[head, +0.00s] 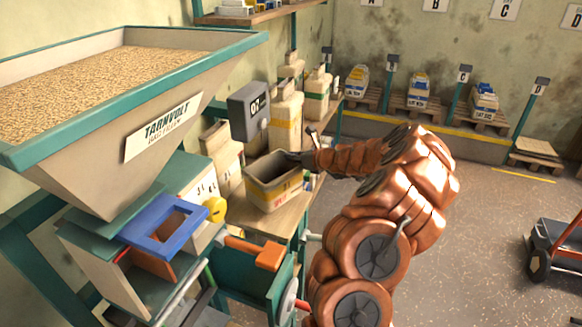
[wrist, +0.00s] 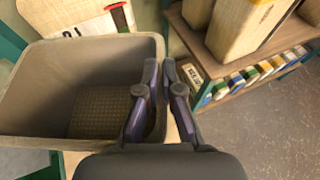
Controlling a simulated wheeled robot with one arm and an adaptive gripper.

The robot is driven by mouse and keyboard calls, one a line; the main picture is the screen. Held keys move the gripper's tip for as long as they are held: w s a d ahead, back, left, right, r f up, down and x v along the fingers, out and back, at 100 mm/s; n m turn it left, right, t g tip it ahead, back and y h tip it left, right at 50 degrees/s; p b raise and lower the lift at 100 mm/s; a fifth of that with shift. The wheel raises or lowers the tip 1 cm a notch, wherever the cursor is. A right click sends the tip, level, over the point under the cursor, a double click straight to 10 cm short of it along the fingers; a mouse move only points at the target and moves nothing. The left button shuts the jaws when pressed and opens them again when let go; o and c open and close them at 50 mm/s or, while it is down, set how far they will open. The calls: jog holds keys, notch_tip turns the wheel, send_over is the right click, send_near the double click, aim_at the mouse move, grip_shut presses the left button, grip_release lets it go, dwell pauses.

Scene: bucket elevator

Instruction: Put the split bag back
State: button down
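No bag with a visible split can be picked out. My gripper (head: 292,158) reaches down to a grey-beige bin (head: 270,192) by the wooden bench. In the wrist view, my gripper (wrist: 160,68) has one finger inside and one outside the bin's right wall, closed close about it. The bin (wrist: 40,95) looks mostly empty, with a woven-looking patch on its floor. Whether it is lifted is unclear.
A grain-filled hopper (head: 85,85) stands at the left above a blue frame (head: 165,225). Tall beige containers (head: 286,120) stand behind the bin near a grey display (head: 249,111). A red-framed cart (head: 558,245) is at the right. Open floor lies between.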

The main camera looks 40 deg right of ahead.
aim_at(294, 166)
jog(key=shift+f, duration=1.85)
jog(key=c, duration=1.3)
grip_release()
jog(key=shift+f, duration=0.15)
jog(key=shift+s, duration=0.1)
jog(key=shift+s+d+r, duration=0.1)
jog(key=shift+r, duration=0.1)
jog(key=b+v, duration=0.1)
jog(key=v, duration=1)
jog(key=shift+s+r, duration=0.15)
jog(key=shift+s, duration=0.25)
